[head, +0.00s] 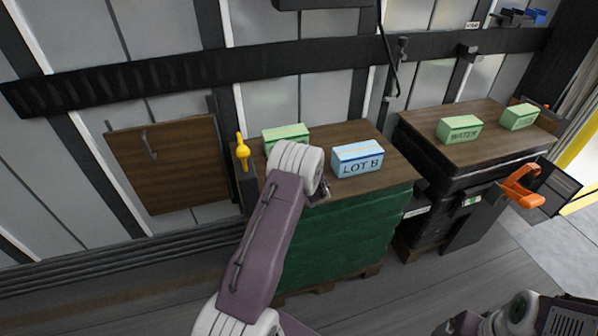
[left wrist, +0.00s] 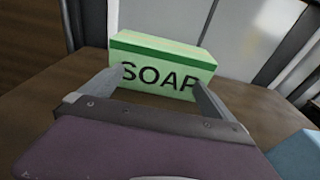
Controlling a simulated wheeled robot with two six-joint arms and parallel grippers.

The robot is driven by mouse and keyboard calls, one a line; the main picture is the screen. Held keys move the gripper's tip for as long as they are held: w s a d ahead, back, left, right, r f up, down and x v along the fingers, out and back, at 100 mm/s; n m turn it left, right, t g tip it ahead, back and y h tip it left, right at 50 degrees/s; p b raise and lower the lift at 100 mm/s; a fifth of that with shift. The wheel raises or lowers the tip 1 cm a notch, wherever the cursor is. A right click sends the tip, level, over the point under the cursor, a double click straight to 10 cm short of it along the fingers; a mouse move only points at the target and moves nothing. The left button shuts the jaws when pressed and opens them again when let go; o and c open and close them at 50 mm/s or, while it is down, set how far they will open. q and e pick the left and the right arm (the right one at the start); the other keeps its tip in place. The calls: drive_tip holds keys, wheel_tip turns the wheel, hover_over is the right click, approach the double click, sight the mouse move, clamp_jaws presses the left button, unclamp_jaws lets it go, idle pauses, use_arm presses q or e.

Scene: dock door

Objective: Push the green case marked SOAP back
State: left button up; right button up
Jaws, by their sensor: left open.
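The green case marked SOAP (left wrist: 165,64) stands upright on the brown top straight ahead of my left gripper (left wrist: 158,82). Its label faces me, and a fingertip overlaps the P. The gripper is open, one finger toward each end of the label; I cannot tell whether the tips touch the case. In the head view the green case (head: 286,134) stands at the back left of the left pallet stack's brown top (head: 345,132). My white wrist covers part of its front and hides the left fingers.
A blue case marked LOT B (head: 357,158) stands to the right on the same top. A yellow knobbed post (head: 243,152) is at its left edge. The right stack holds a green WATER case (head: 459,129) and another green case (head: 519,117). Orange handles (head: 521,187) are at right.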

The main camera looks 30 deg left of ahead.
use_arm(q)
drive_tip(key=shift+w+a, duration=0.25)
drive_tip(key=shift+a, duration=0.15)
drive_tip(key=shift+s+d, duration=0.25)
drive_tip(key=shift+d, duration=0.1)
drive_tip(key=shift+f+v, duration=0.15)
drive_tip(key=shift+v, duration=0.9)
drive_tip(key=shift+f+v, duration=0.2)
drive_tip(key=shift+v, duration=0.85)
drive_tip(key=shift+f+v, duration=0.15)
drive_tip(key=shift+v, duration=0.85)
drive_tip(key=shift+s, duration=0.1)
drive_tip(key=shift+f, duration=0.1)
